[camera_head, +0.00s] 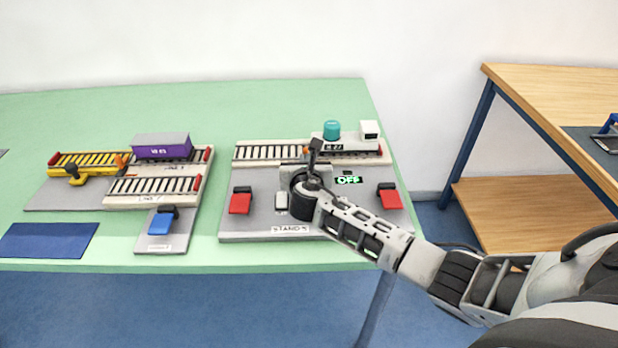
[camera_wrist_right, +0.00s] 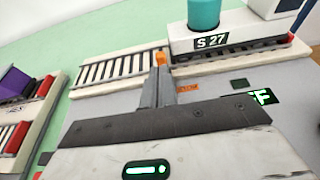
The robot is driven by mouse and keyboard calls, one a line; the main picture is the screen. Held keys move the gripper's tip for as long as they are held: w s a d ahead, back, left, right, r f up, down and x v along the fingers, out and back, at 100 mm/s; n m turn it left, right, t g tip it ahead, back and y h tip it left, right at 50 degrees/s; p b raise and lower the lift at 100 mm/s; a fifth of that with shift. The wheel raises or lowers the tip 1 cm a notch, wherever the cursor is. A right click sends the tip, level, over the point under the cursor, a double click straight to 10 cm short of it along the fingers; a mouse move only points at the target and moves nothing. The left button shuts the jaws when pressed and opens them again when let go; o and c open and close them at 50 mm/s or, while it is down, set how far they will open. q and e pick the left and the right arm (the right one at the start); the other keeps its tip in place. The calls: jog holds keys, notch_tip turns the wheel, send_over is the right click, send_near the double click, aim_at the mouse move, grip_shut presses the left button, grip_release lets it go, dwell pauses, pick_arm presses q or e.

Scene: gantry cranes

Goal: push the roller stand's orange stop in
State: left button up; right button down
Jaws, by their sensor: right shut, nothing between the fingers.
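The roller stand (camera_head: 262,219), a grey board labelled STAND, lies right of centre on the green table. Its roller track (camera_head: 265,152) runs along the back. The small orange stop (camera_head: 306,149) shows at the front edge of the track, mostly hidden by my right gripper (camera_head: 314,147). In the right wrist view the stop (camera_wrist_right: 161,58) is just beyond the shut, empty fingertips (camera_wrist_right: 160,72); I cannot tell whether they touch. A white carriage (camera_wrist_right: 225,35) marked S 27, carrying a teal cylinder (camera_wrist_right: 203,14), sits on the rollers to the right. My left gripper is not in view.
A lit OFF display (camera_head: 348,180) is beside my gripper. Left are a purple wagon (camera_head: 162,147), yellow rollers (camera_head: 88,161) and a blue switch (camera_head: 160,222).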

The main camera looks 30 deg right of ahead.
jog(key=v, duration=0.4)
jog(key=p+v, duration=0.1)
jog(key=v, duration=0.7)
jog(key=shift+s+f, duration=0.3)
jog(key=shift+s, duration=0.2)
jog(key=s+f+m+g, duration=0.1)
jog(key=s+m, duration=0.1)
jog(key=s+f+m+g, duration=0.1)
jog(key=m, duration=0.1)
jog(key=s+a+m+y, duration=0.1)
jog(key=s+m, duration=0.1)
jog(key=m, duration=0.1)
jog(key=shift+s+f+g, duration=0.4)
jog(key=s+a+m+g+y, duration=0.3)
jog(key=s+m+g+y, duration=0.35)
jog(key=s+m, duration=1.4)
jog(key=w+a+f+t+y, duration=0.1)
jog(key=w+a+f+t, duration=0.4)
jog(key=f, duration=0.4)
jog(key=shift+w+a+m+t+y, duration=0.25)
jog(key=shift+m+t+y, duration=0.1)
jog(key=shift+t, duration=0.3)
jog(key=shift+w+a, duration=0.1)
jog(key=shift+a, duration=0.05)
